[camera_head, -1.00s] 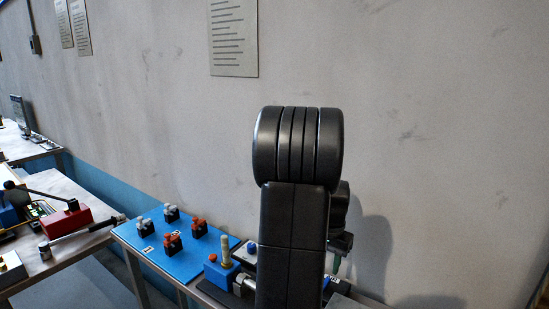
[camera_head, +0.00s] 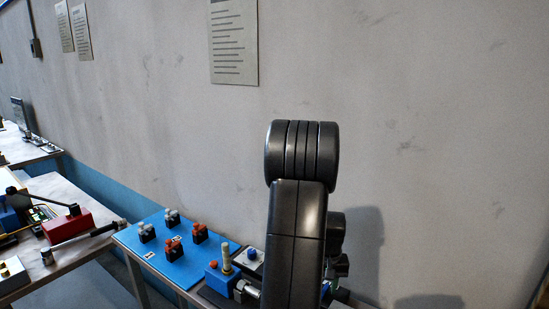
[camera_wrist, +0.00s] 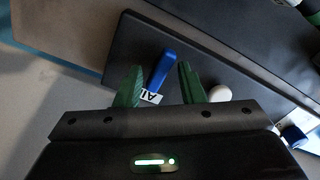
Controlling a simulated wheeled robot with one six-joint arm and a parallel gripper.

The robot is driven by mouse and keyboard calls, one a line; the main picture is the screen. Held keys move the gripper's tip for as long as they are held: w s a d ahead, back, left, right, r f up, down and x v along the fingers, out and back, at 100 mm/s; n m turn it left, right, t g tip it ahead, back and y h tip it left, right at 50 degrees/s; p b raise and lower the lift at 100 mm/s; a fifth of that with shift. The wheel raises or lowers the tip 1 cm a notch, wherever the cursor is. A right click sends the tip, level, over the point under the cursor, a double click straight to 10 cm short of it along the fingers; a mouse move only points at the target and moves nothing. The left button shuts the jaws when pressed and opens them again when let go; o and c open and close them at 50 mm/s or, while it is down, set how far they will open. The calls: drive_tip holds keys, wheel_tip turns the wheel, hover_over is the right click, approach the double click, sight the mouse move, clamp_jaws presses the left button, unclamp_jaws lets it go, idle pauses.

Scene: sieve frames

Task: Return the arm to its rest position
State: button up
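My arm (camera_head: 296,215) stands upright in the middle of the head view, its black links in front of the grey wall. My gripper is hidden behind it there. In the wrist view my gripper (camera_wrist: 160,65) shows two green fingers spread apart, with nothing held between them. Beyond the fingers lies a dark panel (camera_wrist: 120,40) with a blue bar-shaped piece (camera_wrist: 163,70), a white label (camera_wrist: 151,97) and a white round knob (camera_wrist: 220,93). The blue piece appears in the gap between the fingers, apart from them.
A blue board (camera_head: 172,262) with several orange and grey-topped clamps is left of my arm. Close to the arm stand a blue block (camera_head: 219,279) with a pale post and a white box (camera_head: 249,257) with a blue button. Another bench (camera_head: 75,195) is farther left. The wall stands behind.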

drive_tip(key=n+p, duration=0.2)
drive_tip(key=n, duration=0.2)
drive_tip(key=shift+r, duration=0.15)
wheel_tip(320, 180, up, 10)
drive_tip(key=b, duration=0.1)
drive_tip(key=shift+r+b, duration=0.25)
drive_tip(key=shift+b, duration=0.15)
